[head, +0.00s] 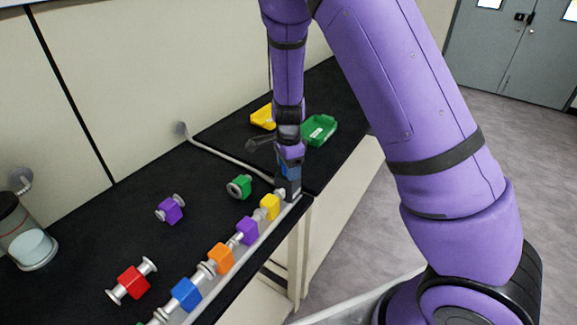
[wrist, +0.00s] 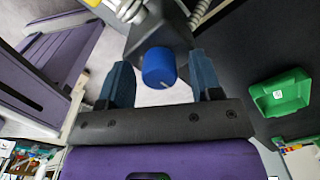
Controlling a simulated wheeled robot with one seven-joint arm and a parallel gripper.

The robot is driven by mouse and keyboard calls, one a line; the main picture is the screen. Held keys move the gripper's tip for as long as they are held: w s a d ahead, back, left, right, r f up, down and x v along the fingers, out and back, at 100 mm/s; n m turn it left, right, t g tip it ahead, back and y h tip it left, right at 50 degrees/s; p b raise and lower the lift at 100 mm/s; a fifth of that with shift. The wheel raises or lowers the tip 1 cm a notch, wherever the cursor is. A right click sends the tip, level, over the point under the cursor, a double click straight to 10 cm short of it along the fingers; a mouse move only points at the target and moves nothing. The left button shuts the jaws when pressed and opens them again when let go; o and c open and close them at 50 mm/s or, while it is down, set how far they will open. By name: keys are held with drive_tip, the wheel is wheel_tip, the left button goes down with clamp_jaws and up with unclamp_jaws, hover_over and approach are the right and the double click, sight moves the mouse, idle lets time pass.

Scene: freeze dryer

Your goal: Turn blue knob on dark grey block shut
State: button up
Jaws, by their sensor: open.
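The blue knob (wrist: 158,66) is in the wrist view, on the end of the dark grey block (wrist: 165,26), with a small pale mark on its face. My gripper (wrist: 161,70) has its two blue fingers apart, one on each side of the knob, with visible gaps to it. In the head view my gripper (head: 289,165) points down at the dark grey block (head: 291,190), which stands at the table's front edge at the end of a pipe line. The knob cannot be told apart from my fingers there.
A row of coloured valve blocks, including a yellow one (head: 270,206) and an orange one (head: 221,256), runs left along the front edge. A green valve (head: 239,187) and a purple one (head: 170,209) stand behind. A green tray (head: 319,130) and a yellow tray (head: 262,117) lie beyond my gripper.

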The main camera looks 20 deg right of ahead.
drive_tip(key=c, duration=0.9)
drive_tip(key=shift+n, duration=0.4)
drive_tip(key=n, duration=0.4)
drive_tip(key=shift+w, duration=0.1)
drive_tip(key=n, duration=0.4)
drive_tip(key=shift+n, duration=0.3)
drive_tip(key=n, duration=0.4)
drive_tip(key=shift+a+n, duration=0.1)
drive_tip(key=shift+n, duration=2.1)
